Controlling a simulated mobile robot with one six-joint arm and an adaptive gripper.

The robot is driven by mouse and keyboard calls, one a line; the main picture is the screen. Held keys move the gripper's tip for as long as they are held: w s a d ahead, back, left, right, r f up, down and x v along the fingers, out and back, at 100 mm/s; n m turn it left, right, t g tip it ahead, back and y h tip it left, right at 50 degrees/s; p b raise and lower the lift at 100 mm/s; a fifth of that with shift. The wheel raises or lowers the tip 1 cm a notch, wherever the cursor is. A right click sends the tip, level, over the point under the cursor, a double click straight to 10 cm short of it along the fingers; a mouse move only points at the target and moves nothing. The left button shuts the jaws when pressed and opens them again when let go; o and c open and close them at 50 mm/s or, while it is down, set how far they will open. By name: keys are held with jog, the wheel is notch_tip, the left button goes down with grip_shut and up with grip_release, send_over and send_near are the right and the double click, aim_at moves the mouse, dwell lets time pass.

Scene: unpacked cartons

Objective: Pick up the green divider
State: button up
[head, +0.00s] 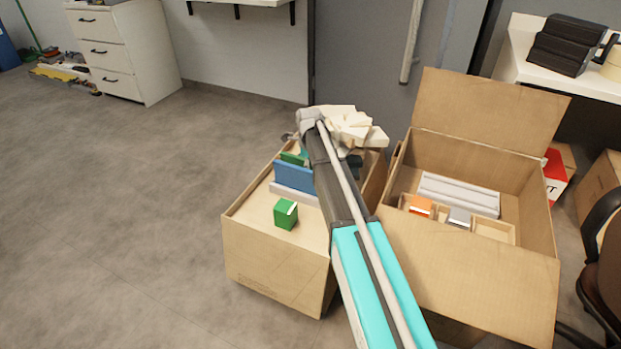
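A thin green piece (292,158), perhaps the green divider, shows behind a blue upright panel (293,177) in the left carton (262,258). My arm and wrist cover part of that area. A small green box (286,214) with a white mark stands nearer the front on the same carton. My gripper (352,150) is above the back right part of the left carton, at the end of the arm. Its fingers are hidden behind the pale wrist parts, so I cannot tell whether it holds anything.
An open carton (470,275) on the right holds a grey ribbed piece (458,194), an orange item (420,206) and a small grey item (459,217). A white drawer cabinet (120,55) stands at the back left. A chair (603,265) is at the right edge.

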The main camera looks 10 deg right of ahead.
jog(key=shift+f, duration=0.4)
dwell(0.3)
grip_shut()
